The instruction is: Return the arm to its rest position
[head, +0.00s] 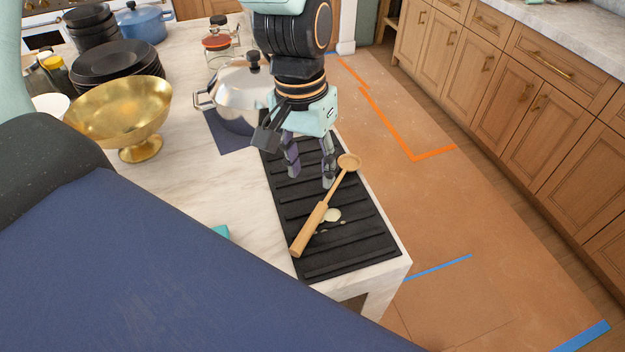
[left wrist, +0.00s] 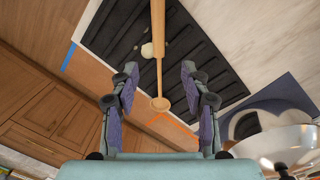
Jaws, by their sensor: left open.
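My left gripper (head: 310,172) is open and empty above the black ridged mat (head: 350,245) on the island. A wooden spoon (head: 322,210) lies slantwise on the mat, its bowl toward the far right edge and its thick handle toward the near side. The fingertips are close to the spoon's bowl end in the head view. In the left wrist view the open fingers (left wrist: 158,85) stand on either side of the spoon (left wrist: 159,60), with nothing held between them. My right gripper is in neither view.
A steel pot (head: 240,92) on a dark cloth stands close behind and left of my gripper. A gold bowl (head: 120,112), black plates (head: 118,62), a glass jar (head: 218,42) and a blue pot (head: 145,22) crowd the island's left. The floor (head: 450,220) to the right is clear.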

